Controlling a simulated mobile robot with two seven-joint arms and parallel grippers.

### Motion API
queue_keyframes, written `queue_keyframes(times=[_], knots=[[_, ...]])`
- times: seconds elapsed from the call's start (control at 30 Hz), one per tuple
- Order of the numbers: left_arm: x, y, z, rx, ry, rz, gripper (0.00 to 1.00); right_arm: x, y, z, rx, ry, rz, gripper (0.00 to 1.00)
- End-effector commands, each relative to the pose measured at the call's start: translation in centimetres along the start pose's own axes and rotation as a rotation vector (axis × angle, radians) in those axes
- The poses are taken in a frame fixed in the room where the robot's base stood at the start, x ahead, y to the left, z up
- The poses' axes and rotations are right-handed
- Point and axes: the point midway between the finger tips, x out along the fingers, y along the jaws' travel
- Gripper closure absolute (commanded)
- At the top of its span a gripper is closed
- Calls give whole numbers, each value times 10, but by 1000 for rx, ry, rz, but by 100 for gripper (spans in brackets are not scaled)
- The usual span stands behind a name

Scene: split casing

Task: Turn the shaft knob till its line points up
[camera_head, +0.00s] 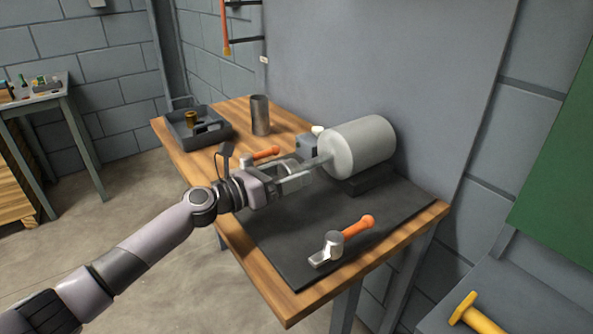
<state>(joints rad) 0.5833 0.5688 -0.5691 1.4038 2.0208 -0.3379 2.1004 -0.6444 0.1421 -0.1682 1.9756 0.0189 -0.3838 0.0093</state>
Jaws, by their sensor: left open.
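A light grey cylindrical casing (362,146) lies on its side on a dark block (368,182) on the workbench. A short grey shaft part (326,163), which looks like the shaft knob, sticks out of its left end. My left gripper (309,171) is open, with its fingertips right at this part. I cannot tell whether they touch it. The fingers partly cover the knob, and I cannot make out its line. My right gripper is not in view.
Another orange handle (266,153) lies behind my gripper. A metal cup (260,116) and a grey tray (186,143) stand at the back left. A wall panel is behind the casing.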

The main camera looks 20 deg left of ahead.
Motion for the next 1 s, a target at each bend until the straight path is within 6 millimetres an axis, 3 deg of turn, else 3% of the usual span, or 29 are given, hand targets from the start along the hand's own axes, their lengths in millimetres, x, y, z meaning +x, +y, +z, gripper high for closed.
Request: queue_keyframes(times=[0.2, 0.53, 0.57, 0.7, 1.0], knots=[[20, 0, 0, -1, -2, 0, 16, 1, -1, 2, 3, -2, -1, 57], [23, 0, 0, -1, 0, 0, 16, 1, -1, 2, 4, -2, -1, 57], [23, 0, 0, -1, 0, 0, 22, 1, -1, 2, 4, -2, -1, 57], [22, 0, 0, -1, 0, 0, 68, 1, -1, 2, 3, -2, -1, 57], [22, 0, 0, 19, 1, 0, 70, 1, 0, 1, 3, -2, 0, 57]])
